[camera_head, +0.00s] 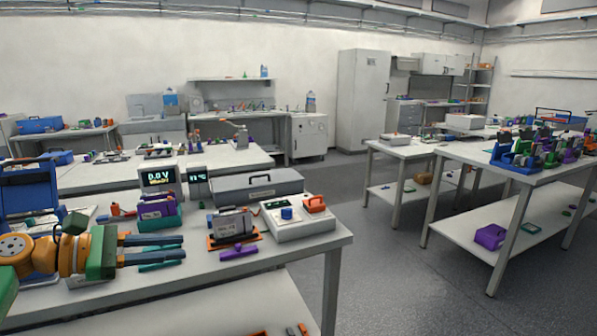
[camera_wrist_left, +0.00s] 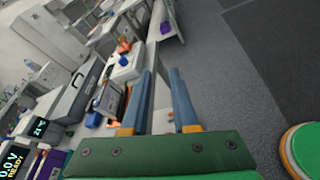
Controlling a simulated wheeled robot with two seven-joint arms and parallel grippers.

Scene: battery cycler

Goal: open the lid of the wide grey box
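The wide grey box (camera_head: 255,188) stands toward the back of the near table, with its lid down and a dark handle on top. It also shows at the left of the left wrist view (camera_wrist_left: 75,98). My left gripper (camera_head: 183,247) is over the left front of the table, in front of and left of the box and apart from it. Its two blue fingers are spread with nothing visible between them; the left wrist view also shows the gap (camera_wrist_left: 162,76). My right gripper is not in either view.
A white device with a blue knob (camera_head: 297,220) stands right of my left gripper, in front of the box. A grey block on an orange base (camera_head: 232,224) lies between. Display units (camera_head: 160,180) stand left of the box. Open floor lies right of the table.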

